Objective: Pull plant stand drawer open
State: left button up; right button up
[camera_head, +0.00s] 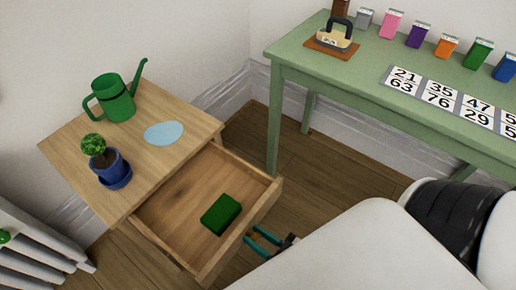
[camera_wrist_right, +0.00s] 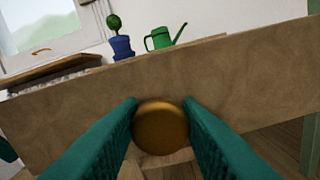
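The plant stand (camera_head: 70,146) is a light wooden table at the left of the head view. Its drawer (camera_head: 165,205) is pulled well out, showing its inside with a dark green block (camera_head: 221,214) in it. My right gripper (camera_head: 262,240) is at the outside of the drawer front. In the right wrist view, its teal fingers (camera_wrist_right: 162,118) are closed on both sides of a round brass knob (camera_wrist_right: 160,128) on the drawer front (camera_wrist_right: 225,85). My left gripper cannot be made out in the head view.
A green watering can (camera_head: 115,100), a potted plant (camera_head: 110,167) and a pale blue mat (camera_head: 164,133) are on the stand top. A green table (camera_head: 350,82) with small packets and number cards stands at the right. Wooden floor shows between them.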

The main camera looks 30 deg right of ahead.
jog(key=o, duration=0.4)
jog(key=shift+o, duration=0.2)
jog(key=shift+s+d, duration=0.1)
jog(key=shift+s, duration=0.15)
pick_arm(q)
jog(key=x, duration=0.2)
jog(key=s+p+x, duration=0.1)
jog(key=x, duration=0.1)
jog(key=shift+f, duration=0.2)
pick_arm(e)
jog(key=v, duration=1.1)
jog(key=shift+s, duration=0.25)
jog(key=shift+d, duration=0.1)
